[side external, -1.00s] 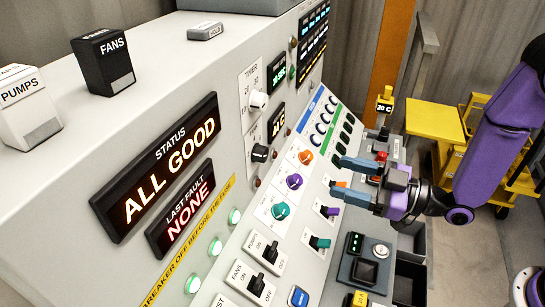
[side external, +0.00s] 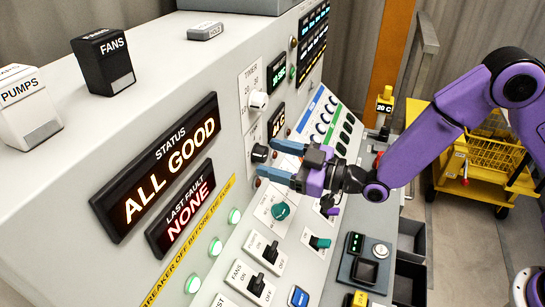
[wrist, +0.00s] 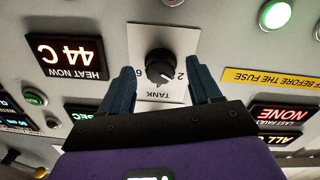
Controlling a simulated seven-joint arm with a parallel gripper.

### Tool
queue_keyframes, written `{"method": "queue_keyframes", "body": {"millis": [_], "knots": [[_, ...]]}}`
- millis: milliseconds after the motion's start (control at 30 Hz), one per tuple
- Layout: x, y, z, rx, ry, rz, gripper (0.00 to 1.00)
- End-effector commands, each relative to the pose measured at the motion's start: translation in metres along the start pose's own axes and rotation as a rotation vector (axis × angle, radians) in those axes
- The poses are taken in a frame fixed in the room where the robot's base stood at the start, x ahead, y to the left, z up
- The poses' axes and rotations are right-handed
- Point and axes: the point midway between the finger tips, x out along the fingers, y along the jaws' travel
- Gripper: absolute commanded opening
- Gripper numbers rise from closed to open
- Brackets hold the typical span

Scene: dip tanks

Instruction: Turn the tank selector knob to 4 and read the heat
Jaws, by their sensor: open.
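The black tank selector knob (side external: 260,153) sits on a white plate on the sloped panel. In the wrist view the knob (wrist: 160,66) appears upside down above the word TANK, with a 2 and a 6 partly visible. A pale pointer mark seems to face the 2 side. My gripper (side external: 265,159) is open, its blue fingers on either side of the knob in the picture; I cannot tell whether they reach around it. The heat display (wrist: 66,56) reads 44 C in the wrist view; in the side view the display (side external: 276,121) is partly cut by its angle.
A white timer knob (side external: 258,101) is above the tank knob. Below is a teal knob (side external: 280,211), with toggle switches (side external: 271,252) lower still. The status display (side external: 160,165) reads ALL GOOD. A yellow cart (side external: 480,165) stands behind my arm.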

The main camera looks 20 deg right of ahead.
Motion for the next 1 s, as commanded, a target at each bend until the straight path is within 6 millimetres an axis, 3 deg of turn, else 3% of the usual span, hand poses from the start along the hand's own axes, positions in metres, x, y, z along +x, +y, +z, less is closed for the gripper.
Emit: {"method": "queue_keyframes", "body": {"millis": [467,633,1000], "knots": [[0.0102,-0.0003,0.0001,0.000,-0.001,-0.001,0.63],[0.0101,-0.0003,0.0000,0.000,-0.001,-0.001,0.07],[0.0099,-0.0009,0.0000,0.043,-0.002,-0.002,0.07]]}}
